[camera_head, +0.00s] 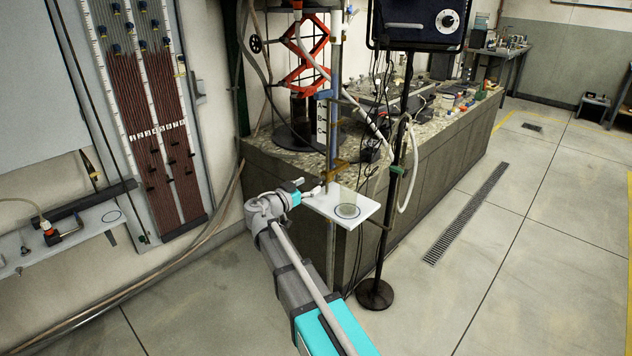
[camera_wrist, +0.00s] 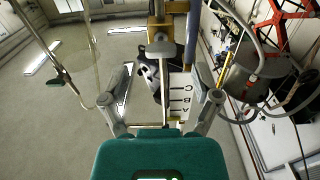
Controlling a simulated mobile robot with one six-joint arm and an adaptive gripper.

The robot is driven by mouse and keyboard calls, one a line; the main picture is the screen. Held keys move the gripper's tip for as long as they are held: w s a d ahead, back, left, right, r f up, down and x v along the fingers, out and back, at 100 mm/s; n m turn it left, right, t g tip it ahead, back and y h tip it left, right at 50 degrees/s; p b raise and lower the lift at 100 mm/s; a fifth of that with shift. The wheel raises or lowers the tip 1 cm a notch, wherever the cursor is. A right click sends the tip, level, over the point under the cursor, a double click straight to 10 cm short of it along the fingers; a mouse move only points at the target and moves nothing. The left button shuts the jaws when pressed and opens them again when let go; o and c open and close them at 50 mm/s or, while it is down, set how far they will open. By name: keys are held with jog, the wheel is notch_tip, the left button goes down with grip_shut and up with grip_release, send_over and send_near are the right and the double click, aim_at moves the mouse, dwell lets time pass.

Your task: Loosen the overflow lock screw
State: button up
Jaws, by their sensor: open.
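The overflow lock screw appears to be the grey, flat-headed knob (camera_wrist: 160,49) with a thin stem at the upper middle of the wrist view, by a brass clamp (camera_wrist: 157,28). The brass clamp also shows on the upright pole in the head view (camera_head: 335,169). My gripper (camera_wrist: 161,78) is open, with its two grey fingers apart. The knob lies between and beyond the fingertips in the picture; I see no contact. In the head view my gripper (camera_head: 314,192) is beside the pole, below the clamp. The screw cannot be told apart there.
A white plate (camera_head: 357,207) with a round disc is just right of my gripper. A black stand (camera_head: 375,291) with pale hoses is at the right. A stone-topped bench (camera_head: 420,140) stands behind.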

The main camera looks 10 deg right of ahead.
aim_at(316, 181)
jog(key=shift+x, duration=2.05)
jog(key=shift+a, duration=0.1)
grip_shut()
